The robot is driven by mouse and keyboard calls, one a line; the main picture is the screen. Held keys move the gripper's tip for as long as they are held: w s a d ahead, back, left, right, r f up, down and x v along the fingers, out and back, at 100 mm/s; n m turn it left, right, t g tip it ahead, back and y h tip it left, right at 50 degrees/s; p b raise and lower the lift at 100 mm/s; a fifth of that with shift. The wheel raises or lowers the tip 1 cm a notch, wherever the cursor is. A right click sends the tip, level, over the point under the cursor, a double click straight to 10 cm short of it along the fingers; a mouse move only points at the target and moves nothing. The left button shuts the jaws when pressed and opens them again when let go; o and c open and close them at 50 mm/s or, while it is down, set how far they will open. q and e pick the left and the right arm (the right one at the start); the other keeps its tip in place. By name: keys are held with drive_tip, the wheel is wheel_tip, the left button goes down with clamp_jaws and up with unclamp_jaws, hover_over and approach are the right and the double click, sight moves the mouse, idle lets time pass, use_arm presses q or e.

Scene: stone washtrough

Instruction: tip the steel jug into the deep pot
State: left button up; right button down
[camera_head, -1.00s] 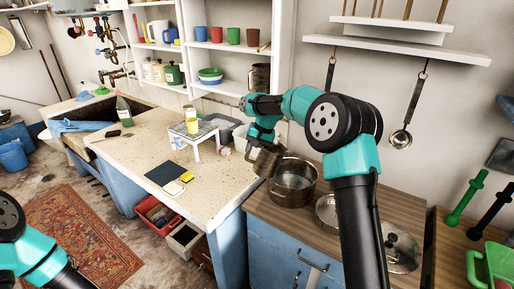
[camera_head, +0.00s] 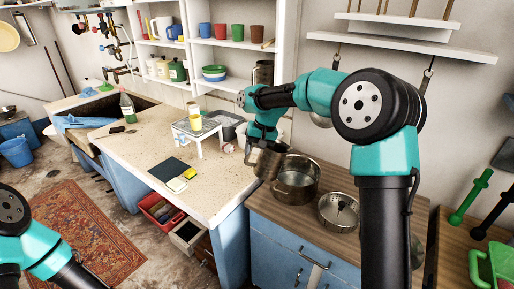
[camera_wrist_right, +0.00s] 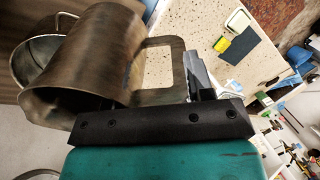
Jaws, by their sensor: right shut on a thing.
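The steel jug (camera_head: 268,162) hangs at the left rim of the deep pot (camera_head: 299,184) in the head view, overlapping the rim in the picture. It looks a little tilted; whether it touches the pot I cannot tell. My right gripper (camera_head: 262,137) is shut on the jug's handle. In the right wrist view the jug (camera_wrist_right: 85,62) fills the left, its handle (camera_wrist_right: 178,65) running to the fingers of my right gripper (camera_wrist_right: 200,84). Part of the pot (camera_wrist_right: 24,62) shows behind the jug. The pot's visible inside looks empty. My left gripper is out of view.
A steel strainer (camera_head: 338,222) sits right of the pot on the wooden counter (camera_head: 290,226). A small white rack (camera_head: 199,130) stands on the speckled counter at left. Open shelves (camera_head: 225,48) rise behind. My right arm hides the counter's right part.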

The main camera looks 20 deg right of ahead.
drive_tip(key=s+a+r+n, duration=0.2)
drive_tip(key=s, duration=0.4)
drive_tip(key=w+d+f+m, duration=0.2)
drive_tip(key=w+f, duration=0.1)
drive_tip(key=w, duration=0.4)
drive_tip(key=w+d+f+m, duration=0.2)
drive_tip(key=w+d, duration=0.1)
drive_tip(key=w, duration=0.3)
drive_tip(key=shift+w+d+f+t, duration=0.3)
drive_tip(key=shift+w+d+f, duration=0.05)
drive_tip(key=shift+f, duration=0.05)
drive_tip(key=shift+w+a+f+g+h, duration=0.15)
drive_tip(key=shift+f+g+h, duration=0.2)
drive_tip(key=shift+f+h, duration=0.45)
drive_tip(key=shift+s+a+f+g+h, duration=0.1)
drive_tip(key=shift+f+g+h, duration=0.35)
drive_tip(key=shift+h, duration=0.45)
